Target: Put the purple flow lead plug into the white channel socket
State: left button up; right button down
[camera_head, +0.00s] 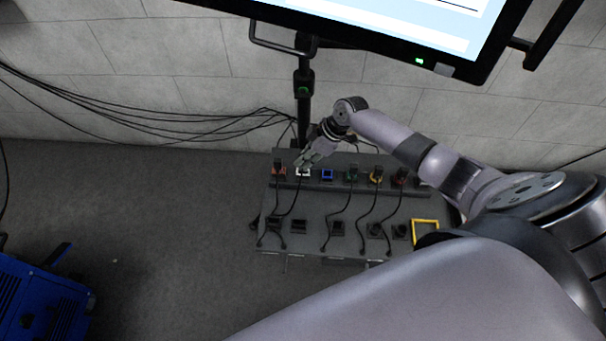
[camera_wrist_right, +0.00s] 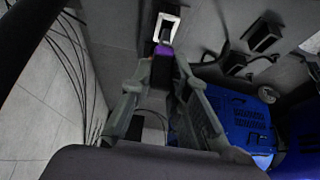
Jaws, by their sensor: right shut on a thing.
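The white channel socket (camera_head: 303,174) sits in the row on the back ledge of the dark bench, between a red and a blue socket. In the right wrist view the white socket (camera_wrist_right: 172,20) is a white frame at the top. My right gripper (camera_head: 307,160) is at this socket, shut on the purple flow lead plug (camera_wrist_right: 164,49). Only the plug's purple part and a grey end show beyond the fingers. The grey end overlaps the lower part of the white frame; I cannot tell how deep it sits. My left gripper is not in view.
Black leads hang across the bench (camera_head: 310,208). A yellow frame (camera_head: 425,222) lies at the right end. A monitor (camera_head: 400,25) overhangs behind. A blue machine (camera_head: 40,300) stands on the floor, left.

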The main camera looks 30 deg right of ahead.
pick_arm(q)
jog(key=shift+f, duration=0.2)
pick_arm(e)
jog(key=shift+f, duration=0.25)
jog(key=shift+f+b, duration=0.65)
jog(key=shift+b, duration=0.1)
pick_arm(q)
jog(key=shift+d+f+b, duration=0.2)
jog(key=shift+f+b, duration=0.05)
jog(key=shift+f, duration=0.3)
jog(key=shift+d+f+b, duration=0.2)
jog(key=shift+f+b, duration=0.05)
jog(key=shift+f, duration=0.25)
pick_arm(e)
jog(key=shift+f, duration=0.6)
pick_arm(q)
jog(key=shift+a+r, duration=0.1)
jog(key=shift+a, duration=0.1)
pick_arm(e)
jog(key=c, duration=1.5)
grip_release()
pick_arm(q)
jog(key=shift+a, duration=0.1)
pick_arm(e)
jog(key=shift+o, duration=0.2)
jog(key=shift+r, duration=0.1)
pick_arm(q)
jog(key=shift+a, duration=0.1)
pick_arm(e)
jog(key=v, duration=0.8)
